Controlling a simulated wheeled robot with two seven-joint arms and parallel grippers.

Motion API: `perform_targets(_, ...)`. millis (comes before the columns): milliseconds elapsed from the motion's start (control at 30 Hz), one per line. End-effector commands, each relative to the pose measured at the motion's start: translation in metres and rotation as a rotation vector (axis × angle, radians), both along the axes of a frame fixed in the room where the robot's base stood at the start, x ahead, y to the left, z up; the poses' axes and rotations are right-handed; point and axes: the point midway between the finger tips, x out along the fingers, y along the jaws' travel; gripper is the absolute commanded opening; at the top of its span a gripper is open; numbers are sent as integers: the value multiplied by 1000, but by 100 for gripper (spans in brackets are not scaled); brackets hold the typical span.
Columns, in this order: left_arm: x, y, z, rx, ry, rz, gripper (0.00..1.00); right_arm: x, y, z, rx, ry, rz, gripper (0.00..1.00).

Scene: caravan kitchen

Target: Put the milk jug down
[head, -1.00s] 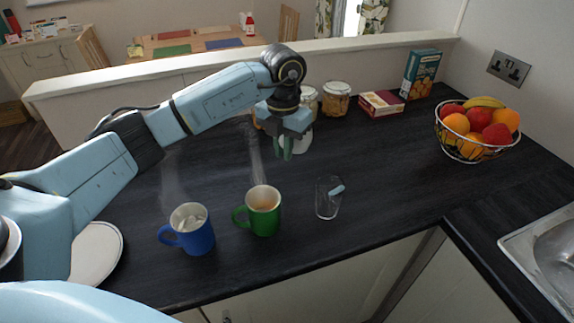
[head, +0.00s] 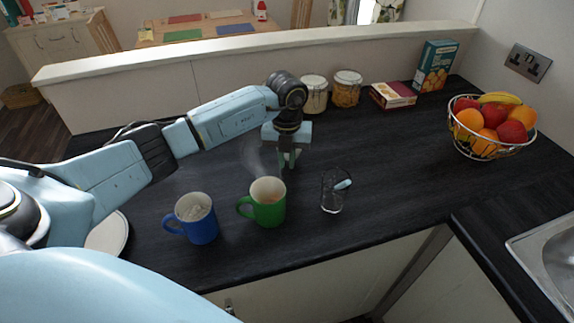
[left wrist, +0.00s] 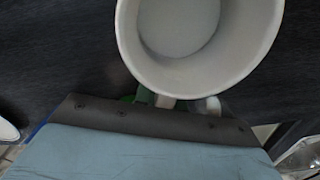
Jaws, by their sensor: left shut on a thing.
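The white milk jug (left wrist: 180,75) fills the top of the left wrist view, seen from above into its pale inside. My left gripper (head: 289,160) points down over the dark worktop, behind the green mug. It is shut on the jug, at the near side of its rim in the left wrist view. My right gripper is in neither view now.
The green mug (head: 268,205) and blue mug (head: 197,222) stand in front of the gripper. A glass (head: 333,192) holding a pale object stands to the right. Jars (head: 346,90), boxes (head: 392,95) and a fruit basket (head: 490,150) stand farther back.

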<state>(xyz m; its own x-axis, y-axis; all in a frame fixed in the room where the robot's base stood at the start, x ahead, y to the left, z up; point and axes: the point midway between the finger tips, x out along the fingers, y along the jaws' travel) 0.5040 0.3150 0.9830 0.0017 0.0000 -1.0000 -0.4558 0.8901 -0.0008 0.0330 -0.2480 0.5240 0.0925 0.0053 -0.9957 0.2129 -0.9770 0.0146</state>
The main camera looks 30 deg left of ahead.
Motion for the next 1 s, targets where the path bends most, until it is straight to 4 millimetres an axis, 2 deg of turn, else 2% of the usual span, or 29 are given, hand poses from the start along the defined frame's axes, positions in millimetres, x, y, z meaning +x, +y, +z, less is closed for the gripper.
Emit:
perform_targets(100, 0, 0, -18, -1, 2, 1, 0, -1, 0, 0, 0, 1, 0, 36)
perform_targets(200, 0, 0, -26, 0, 0, 0, 0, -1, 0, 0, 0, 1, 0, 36)
perform_targets(567, 0, 0, -30, 0, -1, -1, 0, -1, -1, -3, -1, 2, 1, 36)
perform_targets(600, 0, 0, -31, 1, 0, -1, 15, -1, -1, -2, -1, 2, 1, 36)
perform_targets(733, 0, 0, -30, 0, 1, -1, 32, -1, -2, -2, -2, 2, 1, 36)
perform_targets(1000, 0, 0, -30, 0, 1, -1, 33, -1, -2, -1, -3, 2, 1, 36)
